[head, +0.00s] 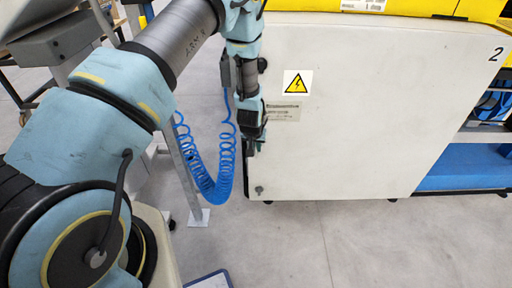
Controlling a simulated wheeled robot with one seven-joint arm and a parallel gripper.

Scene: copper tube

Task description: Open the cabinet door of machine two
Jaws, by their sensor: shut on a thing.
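The cabinet door (345,130) of machine two is a large off-white panel marked with a black "2" at its upper right. A yellow electric warning sign (297,83) and a small label are on its left part. Small dark knobs show near its left edge, one high and one low (259,190). My gripper (250,148) reaches down at the door's left edge, shut on the cabinet door there. The exact spot held is small and partly hidden by the gripper. I cannot tell whether the door stands slightly ajar.
A coiled blue hose (213,185) hangs left of my gripper, near a grey metal post (187,165) with a floor plate. A blue shelf unit (465,168) is right of the door. Yellow machine parts are above it. The grey floor in front is mostly clear.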

